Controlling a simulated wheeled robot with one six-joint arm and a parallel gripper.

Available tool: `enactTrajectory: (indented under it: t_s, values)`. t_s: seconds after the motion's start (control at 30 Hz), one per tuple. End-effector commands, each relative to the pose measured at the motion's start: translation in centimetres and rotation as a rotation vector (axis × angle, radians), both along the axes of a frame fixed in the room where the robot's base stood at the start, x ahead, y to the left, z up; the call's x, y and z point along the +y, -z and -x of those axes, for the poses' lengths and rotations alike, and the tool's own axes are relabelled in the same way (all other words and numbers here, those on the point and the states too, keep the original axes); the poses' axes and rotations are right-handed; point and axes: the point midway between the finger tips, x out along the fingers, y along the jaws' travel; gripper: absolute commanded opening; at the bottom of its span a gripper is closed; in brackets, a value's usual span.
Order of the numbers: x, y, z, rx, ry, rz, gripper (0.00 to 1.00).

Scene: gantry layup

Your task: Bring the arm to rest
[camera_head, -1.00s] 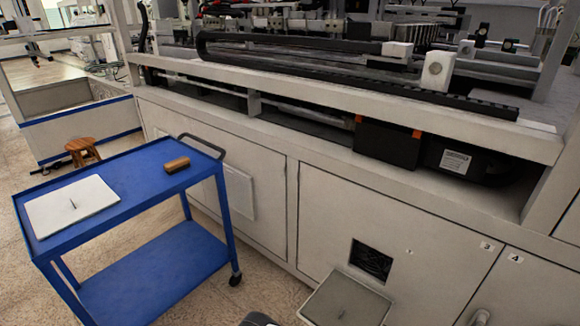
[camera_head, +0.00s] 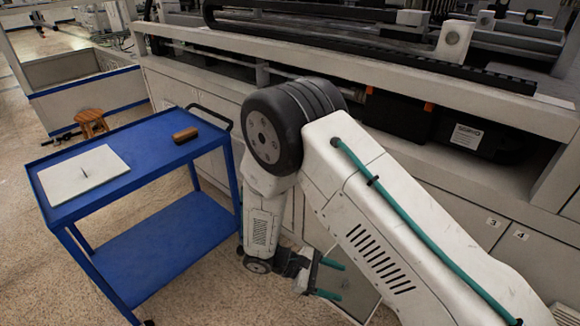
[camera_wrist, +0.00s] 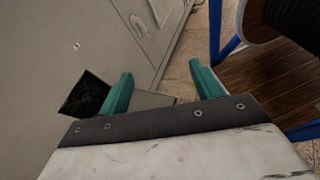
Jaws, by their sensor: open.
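My gripper (camera_head: 328,279) hangs low in front of the machine cabinet, to the right of the blue cart. Its two teal fingers stand apart with nothing between them; they also show in the wrist view (camera_wrist: 162,88). My arm is bent, with its large joint high in the middle of the head view and the forearm pointing down. The arm covers part of the cabinet and of a grey hinged flap (camera_head: 352,290) near the gripper. In the wrist view the flap (camera_wrist: 152,100) shows behind the left finger, beside a dark square opening (camera_wrist: 86,95).
The blue cart (camera_head: 150,263) stands at left, close to my arm. On its top lie a white panel (camera_head: 85,174) with a thin dark item and a brown brush-like block (camera_head: 185,135). A wooden stool (camera_head: 90,122) stands behind it. The gantry machine's rail (camera_head: 400,75) runs across the back.

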Motion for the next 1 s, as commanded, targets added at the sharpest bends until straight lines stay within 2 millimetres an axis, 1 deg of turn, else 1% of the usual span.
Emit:
enactTrajectory:
  t_s: [0.03, 0.1, 0.17, 0.2, 0.27, 0.3, 0.5, 0.7, 0.8, 1.0]
  values:
    - [-0.3, -2.5, -0.2, -0.024, 0.054, -0.038, 0.65]
    - [-0.8, -5.3, 0.0, -0.052, 0.127, -0.085, 0.65]
    - [-1.4, -7.6, 0.2, -0.076, 0.186, -0.124, 0.65]
    - [-1.7, -9.1, 0.4, -0.094, 0.225, -0.153, 0.65]
    - [-2.3, -11.3, 0.8, -0.120, 0.282, -0.194, 0.65]
    - [-2.7, -12.8, 1.1, -0.139, 0.322, -0.221, 0.65]
    - [-4.8, -19.3, 3.1, -0.237, 0.501, -0.360, 0.65]
    - [-7.0, -24.9, 5.7, -0.349, 0.666, -0.501, 0.65]
    - [-8.1, -27.2, 7.3, -0.411, 0.740, -0.571, 0.65]
    - [-10.1, -31.1, 10.5, -0.545, 0.872, -0.707, 0.65]
